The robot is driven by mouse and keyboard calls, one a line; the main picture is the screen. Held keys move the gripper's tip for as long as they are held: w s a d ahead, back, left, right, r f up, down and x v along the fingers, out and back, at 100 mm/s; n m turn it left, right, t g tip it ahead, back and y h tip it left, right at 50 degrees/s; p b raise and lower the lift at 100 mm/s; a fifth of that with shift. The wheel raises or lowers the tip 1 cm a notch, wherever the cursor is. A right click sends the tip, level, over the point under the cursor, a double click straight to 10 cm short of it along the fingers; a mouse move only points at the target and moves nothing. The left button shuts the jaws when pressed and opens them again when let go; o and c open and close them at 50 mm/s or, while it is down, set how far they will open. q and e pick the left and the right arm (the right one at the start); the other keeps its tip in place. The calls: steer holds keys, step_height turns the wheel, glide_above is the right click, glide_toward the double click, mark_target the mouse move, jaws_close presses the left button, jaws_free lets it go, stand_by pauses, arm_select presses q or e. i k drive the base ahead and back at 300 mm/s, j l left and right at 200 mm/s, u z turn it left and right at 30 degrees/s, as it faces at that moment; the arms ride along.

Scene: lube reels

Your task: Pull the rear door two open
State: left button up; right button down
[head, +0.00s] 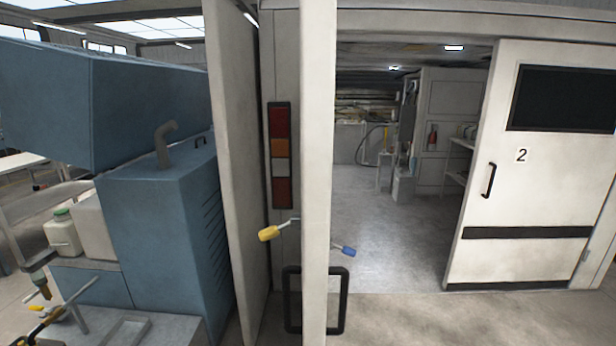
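The white door marked "2" (521,205) stands at the right of the head view, beside the doorway. It has a dark window (563,98), a black pull handle (488,181) near its left edge and a black stripe low down. I cannot tell whether it stands ajar or flush with its frame. Another white door panel (318,130) is seen nearly edge-on in the middle. A yellow-tipped lever (268,233), a blue-tipped lever (343,250) and a black loop handle (340,300) show around it. Neither of my grippers is in view.
Left of door two, the doorway opens onto a grey floor (400,235), with shelves and a red extinguisher (432,137) inside. A blue machine cabinet (160,240) and a bench with several tools fill the left. Floor before door two (470,320) is clear.

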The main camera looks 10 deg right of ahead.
mark_target(542, 172)
steer(key=z, duration=2)
